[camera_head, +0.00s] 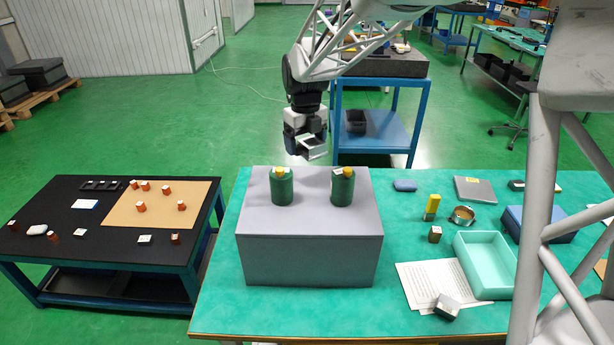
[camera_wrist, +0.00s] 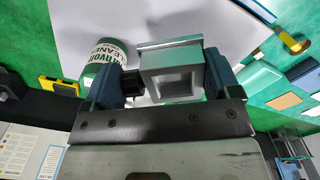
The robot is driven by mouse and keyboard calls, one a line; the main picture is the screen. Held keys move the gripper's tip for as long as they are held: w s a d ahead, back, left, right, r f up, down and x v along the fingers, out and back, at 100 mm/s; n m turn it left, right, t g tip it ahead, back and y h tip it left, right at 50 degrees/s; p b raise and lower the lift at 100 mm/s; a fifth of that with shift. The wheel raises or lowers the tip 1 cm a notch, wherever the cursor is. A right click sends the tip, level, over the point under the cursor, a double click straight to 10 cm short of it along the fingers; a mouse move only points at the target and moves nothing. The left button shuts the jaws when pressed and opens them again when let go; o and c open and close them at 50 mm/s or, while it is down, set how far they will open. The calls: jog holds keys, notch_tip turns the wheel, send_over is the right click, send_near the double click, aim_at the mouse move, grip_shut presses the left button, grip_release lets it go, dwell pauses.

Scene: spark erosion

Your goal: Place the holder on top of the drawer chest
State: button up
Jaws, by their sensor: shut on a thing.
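My gripper (camera_head: 308,147) is shut on the holder (camera_head: 315,153), a square grey metal block with a square opening. The holder also shows in the wrist view (camera_wrist: 172,75), between the two dark blue fingers. The gripper hangs in the air above the back edge of the large grey box, which I take as the drawer chest (camera_head: 310,255); no drawer fronts can be made out. Two green bottles with yellow caps, a left one (camera_head: 282,188) and a right one (camera_head: 343,188), stand on its top. The holder is apart from the chest top.
The chest top has bare room between and around the bottles. On the green table, right of the chest, are a mint tray (camera_head: 488,287), a yellow-topped item (camera_head: 431,208), a metal ring (camera_head: 463,215) and paper sheets (camera_head: 418,285). A black table (camera_head: 110,250) stands at left.

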send_over(306, 179)
jog(key=shift+f, duration=2.3)
jog(key=shift+f, duration=1.85)
jog(key=shift+f, duration=0.1)
jog(key=o, duration=1)
notch_tip(306, 179, up, 12)
jog(key=shift+r, duration=0.1)
